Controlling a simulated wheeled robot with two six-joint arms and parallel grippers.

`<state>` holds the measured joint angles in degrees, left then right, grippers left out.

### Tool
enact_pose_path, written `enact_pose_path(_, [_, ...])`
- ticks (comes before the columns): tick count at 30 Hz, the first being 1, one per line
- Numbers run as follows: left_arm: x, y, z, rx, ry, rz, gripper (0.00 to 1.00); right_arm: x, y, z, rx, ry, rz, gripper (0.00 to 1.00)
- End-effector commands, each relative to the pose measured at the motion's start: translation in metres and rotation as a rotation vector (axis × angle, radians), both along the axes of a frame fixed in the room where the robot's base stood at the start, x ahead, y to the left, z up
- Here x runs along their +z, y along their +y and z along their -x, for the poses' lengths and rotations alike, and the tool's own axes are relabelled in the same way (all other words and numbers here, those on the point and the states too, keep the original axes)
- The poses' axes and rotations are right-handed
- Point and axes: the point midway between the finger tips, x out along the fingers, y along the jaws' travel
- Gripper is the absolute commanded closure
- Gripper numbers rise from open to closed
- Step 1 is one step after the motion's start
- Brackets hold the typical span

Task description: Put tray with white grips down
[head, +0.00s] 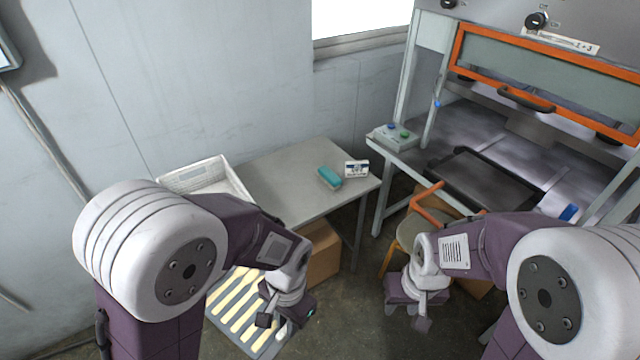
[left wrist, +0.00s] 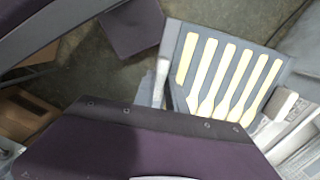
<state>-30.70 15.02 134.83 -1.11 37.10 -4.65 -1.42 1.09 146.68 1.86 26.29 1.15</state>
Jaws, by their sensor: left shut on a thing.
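The grey tray (head: 213,306) holds several pale wooden spoons in a row. It is in front of the table in the head view, partly hidden by my left arm. My left gripper (head: 284,322) is at the tray's near right side, shut on the tray. In the left wrist view the tray (left wrist: 283,72) shows at the upper right, with its spoons lying in parallel slots. My right gripper (head: 408,314) is low over the floor, apart from the tray; its jaw gap is not clear.
The grey table (head: 290,178) carries a white crate (head: 200,176), a teal brush-like block (head: 329,178) and a small white box (head: 357,169). Its middle is clear. A cardboard box (head: 323,256) stands below. The press (head: 490,170) and a stool with orange bars (head: 428,208) are at the right.

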Motion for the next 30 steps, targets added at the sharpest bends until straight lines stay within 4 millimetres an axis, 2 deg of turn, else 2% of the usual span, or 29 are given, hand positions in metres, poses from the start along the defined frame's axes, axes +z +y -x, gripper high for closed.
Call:
enact_pose_path(1, [-0.010, 0.010, -0.009, 0.056, 0.000, 0.000, 1.00, -0.008, 0.000, 0.000, 0.000, 0.000, 0.000, 0.64])
enact_pose_path(5, [-0.028, 0.041, -0.037, 0.229, 0.000, 0.000, 1.00, -0.020, 0.000, 0.000, 0.000, 0.000, 0.000, 0.64])
enact_pose_path(9, [-0.047, 0.084, -0.068, 0.438, -0.001, 0.001, 1.00, -0.033, 0.000, 0.000, 0.000, 0.000, 0.000, 0.64])
enact_pose_path(14, [-0.056, 0.117, -0.094, 0.591, -0.003, 0.002, 1.00, -0.039, 0.000, 0.000, 0.000, 0.000, 0.000, 0.64])
enact_pose_path(20, [-0.049, 0.117, -0.111, 0.620, -0.003, 0.001, 1.00, -0.037, 0.000, 0.000, 0.000, 0.000, 0.000, 0.64])
enact_pose_path(30, [-0.048, 0.116, -0.110, 0.634, -0.002, 0.001, 1.00, -0.037, 0.000, 0.000, 0.000, 0.000, 0.000, 0.64])
